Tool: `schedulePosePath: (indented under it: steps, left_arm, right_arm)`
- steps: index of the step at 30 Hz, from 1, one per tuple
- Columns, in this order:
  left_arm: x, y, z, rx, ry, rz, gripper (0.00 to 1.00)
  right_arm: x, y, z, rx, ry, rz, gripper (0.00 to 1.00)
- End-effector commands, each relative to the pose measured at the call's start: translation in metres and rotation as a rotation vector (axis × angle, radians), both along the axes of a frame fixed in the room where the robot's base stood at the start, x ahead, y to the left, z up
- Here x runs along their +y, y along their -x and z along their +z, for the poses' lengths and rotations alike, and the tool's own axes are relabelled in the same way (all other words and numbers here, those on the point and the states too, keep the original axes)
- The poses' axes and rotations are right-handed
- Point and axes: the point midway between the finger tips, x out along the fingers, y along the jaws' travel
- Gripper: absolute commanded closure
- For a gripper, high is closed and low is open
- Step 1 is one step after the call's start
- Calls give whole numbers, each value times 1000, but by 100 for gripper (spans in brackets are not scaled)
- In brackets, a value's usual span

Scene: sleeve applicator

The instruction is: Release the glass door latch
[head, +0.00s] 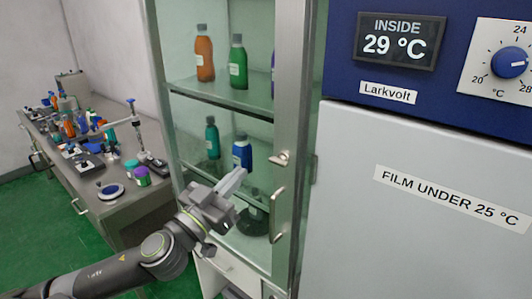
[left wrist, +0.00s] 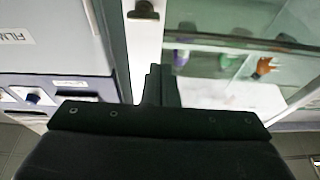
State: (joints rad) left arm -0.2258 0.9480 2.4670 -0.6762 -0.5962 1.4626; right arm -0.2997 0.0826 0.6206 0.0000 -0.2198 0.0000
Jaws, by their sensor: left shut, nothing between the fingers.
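The glass door latch (head: 281,158) is a small metal fitting on the pale right frame of the glass cabinet door (head: 288,90) in the head view. A curved metal handle (head: 277,213) sits below it on the same frame. My left gripper (head: 240,172) is shut and empty, its fingers in front of the glass, left of and a little below the latch in the picture. A gap shows between fingertips and latch. In the left wrist view the shut fingers (left wrist: 162,84) point at the door frame. A dark fitting (left wrist: 143,10) shows beyond them; I cannot tell whether it is latch or handle. My right gripper is not in view.
Bottles stand behind the glass, including an orange one (head: 204,57) and a blue one (head: 242,152). A white and blue Larkvolt machine (head: 420,200) stands close on the right, reading 29 °C. A cluttered bench (head: 120,209) is at the left. Green floor (head: 80,240) is open in front of it.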

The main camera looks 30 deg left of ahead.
Motion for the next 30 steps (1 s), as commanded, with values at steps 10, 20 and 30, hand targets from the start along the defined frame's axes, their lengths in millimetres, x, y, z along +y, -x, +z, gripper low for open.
schedulePosePath:
  steps: [10, 20, 30]
  left_arm:
    - [-10, 8, 15, -29, 10, -32, 100]
    - [-11, 0, 15, -33, 9, -32, 100]
    - [-12, -31, 31, -31, 15, -29, 100]
  right_arm:
    - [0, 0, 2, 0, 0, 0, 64]
    - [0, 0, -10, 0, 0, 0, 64]
    - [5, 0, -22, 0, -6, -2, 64]
